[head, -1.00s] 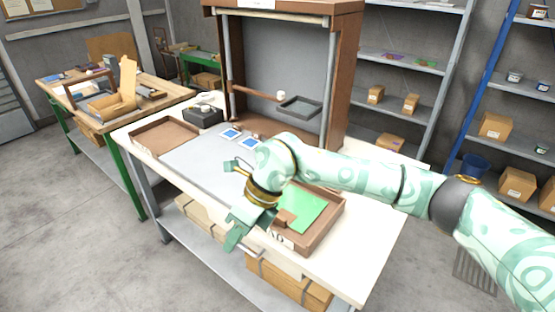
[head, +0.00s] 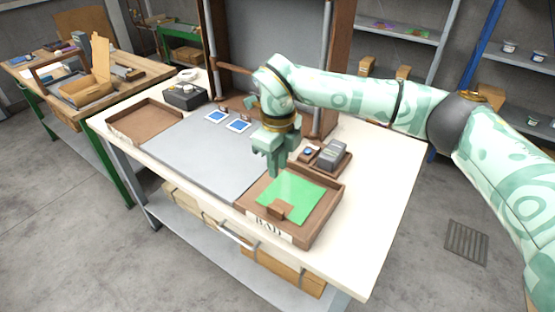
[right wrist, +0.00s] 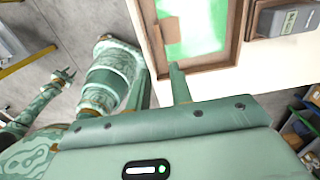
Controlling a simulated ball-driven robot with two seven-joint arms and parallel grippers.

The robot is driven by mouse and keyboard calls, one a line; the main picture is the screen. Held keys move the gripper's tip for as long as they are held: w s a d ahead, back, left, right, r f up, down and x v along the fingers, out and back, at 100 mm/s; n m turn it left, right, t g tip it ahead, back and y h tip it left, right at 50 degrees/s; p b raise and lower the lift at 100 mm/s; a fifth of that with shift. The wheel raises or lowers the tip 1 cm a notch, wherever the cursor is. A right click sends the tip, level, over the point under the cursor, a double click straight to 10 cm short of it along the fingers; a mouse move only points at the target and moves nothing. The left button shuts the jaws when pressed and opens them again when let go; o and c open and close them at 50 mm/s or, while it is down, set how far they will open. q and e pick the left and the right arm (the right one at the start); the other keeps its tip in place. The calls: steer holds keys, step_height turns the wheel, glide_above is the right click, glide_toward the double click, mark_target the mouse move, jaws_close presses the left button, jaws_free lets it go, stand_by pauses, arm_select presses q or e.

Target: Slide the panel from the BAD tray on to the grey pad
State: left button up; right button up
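The green panel (head: 292,194) lies flat in the brown BAD tray (head: 325,215), at the front right of the bench. It also shows in the right wrist view (right wrist: 200,25), partly washed out by glare. The grey pad (head: 205,155) lies flat to the left of the tray. My right gripper (head: 277,168) points down above the tray's back left edge; its fingers look apart, with nothing between them. In the right wrist view, its fingertips show beside the tray edge. My left gripper (right wrist: 64,76) is small at the left there, away from the bench, its prongs apart.
Two blue-and-white squares (head: 227,121) lie at the pad's back edge. An empty brown tray (head: 145,122) stands left of the pad and a black box (head: 185,97) behind it. A small holder with a grey device (head: 331,154) stands behind the BAD tray. The bench's right side is clear.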

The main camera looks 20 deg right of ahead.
mark_target(278, 210)
step_height(278, 210, down, 16)
steer(key=b, duration=0.2)
steer(key=shift+b, duration=0.35)
jaws_close()
